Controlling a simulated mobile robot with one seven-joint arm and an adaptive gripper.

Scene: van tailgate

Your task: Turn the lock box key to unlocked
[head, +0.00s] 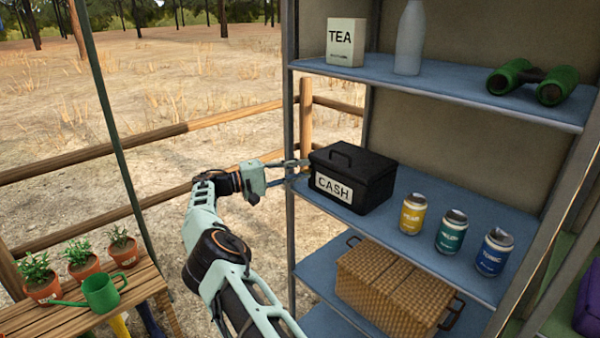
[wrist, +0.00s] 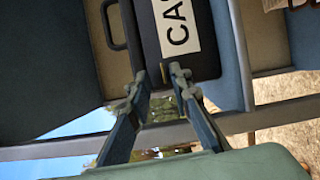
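The lock box is a black cash box (head: 353,175) with a handle on its lid and a white CASH label. It stands on the middle blue shelf, and its label and handle also show in the wrist view, where the box (wrist: 200,65) is turned sideways. My gripper (head: 303,170) is at the box's left side in the head view. In the wrist view my gripper (wrist: 162,74) has its fingertips apart, close to the box's side. A small dark piece (wrist: 166,73), perhaps the key, shows between the tips, nearer the right finger. Its turn position cannot be told.
Yellow (head: 412,214), teal (head: 451,231) and blue (head: 494,252) cans stand right of the box. A shelf post (head: 290,120) rises close to my gripper. A wicker basket (head: 390,290) is below. A plant bench (head: 80,310) stands at left.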

